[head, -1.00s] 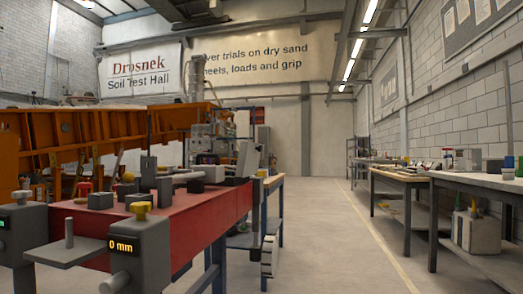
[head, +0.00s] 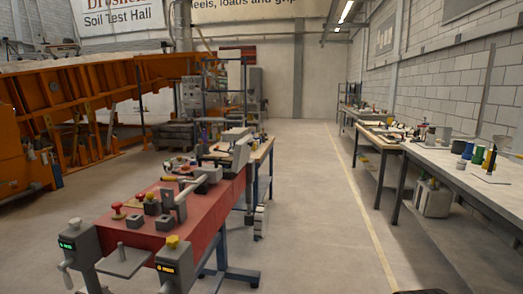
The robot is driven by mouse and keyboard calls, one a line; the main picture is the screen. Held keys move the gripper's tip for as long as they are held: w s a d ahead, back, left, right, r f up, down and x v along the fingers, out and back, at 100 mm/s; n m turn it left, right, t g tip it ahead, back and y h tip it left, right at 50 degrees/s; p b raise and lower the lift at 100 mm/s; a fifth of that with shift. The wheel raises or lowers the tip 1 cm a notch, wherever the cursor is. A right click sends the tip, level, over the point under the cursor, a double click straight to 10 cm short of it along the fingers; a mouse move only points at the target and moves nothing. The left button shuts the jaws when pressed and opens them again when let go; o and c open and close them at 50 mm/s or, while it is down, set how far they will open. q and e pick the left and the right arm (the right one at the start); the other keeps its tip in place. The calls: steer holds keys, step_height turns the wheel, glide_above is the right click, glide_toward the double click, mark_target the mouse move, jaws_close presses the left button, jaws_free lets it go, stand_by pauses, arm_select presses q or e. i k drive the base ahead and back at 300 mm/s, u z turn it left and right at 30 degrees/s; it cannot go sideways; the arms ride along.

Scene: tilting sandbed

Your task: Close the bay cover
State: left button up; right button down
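I cannot make out a bay cover for certain. A grey boxy device (head: 236,150) with a raised, slanted part stands towards the far end of the benches; it is too small to tell whether that part is a cover, or open or shut. Neither of my grippers shows in the head view.
A red bench (head: 150,240) ahead carries grey blocks, a red knob (head: 117,207) and two grey units with displays at its near end. The orange sandbed frame (head: 80,90) stands left. A worktable (head: 450,170) lines the right wall. The middle floor (head: 315,200) is clear.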

mark_target(243, 149)
steer(key=z, duration=0.5)
steer(key=i, duration=0.8)
steer(key=z, duration=0.4)
steer(key=i, duration=1.35)
steer(key=u, duration=0.85)
steer(key=i, duration=1.1)
steer(key=u, duration=0.75)
